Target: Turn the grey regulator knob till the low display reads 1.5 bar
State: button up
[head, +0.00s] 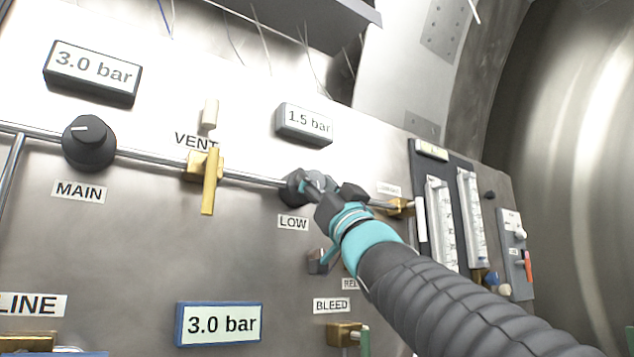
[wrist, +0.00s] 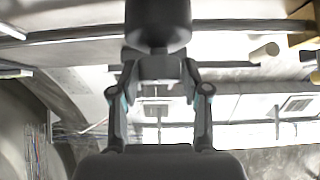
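The low display (head: 304,123) is a small grey box on the panel and reads 1.5 bar. The grey regulator knob (head: 319,181) sits below it, just above the LOW label, and is partly hidden by my gripper (head: 322,192). My gripper reaches in from the lower right, its fingers on either side of the knob. In the wrist view my gripper's two fingers (wrist: 158,78) close in on a grey piece that I take for the knob (wrist: 158,67). A dark cylinder stands just beyond the fingertips. Exact contact is hard to make out.
A dark MAIN knob (head: 89,143) and a 3.0 bar display (head: 93,74) are at the left. A brass VENT valve (head: 210,180) stands out left of my gripper. A blue-framed display (head: 219,324) reads 3.0 bar. Flow tubes (head: 470,220) are at the right.

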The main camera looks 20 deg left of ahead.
jog(key=shift+o, duration=0.9)
jog(key=v, duration=1.2)
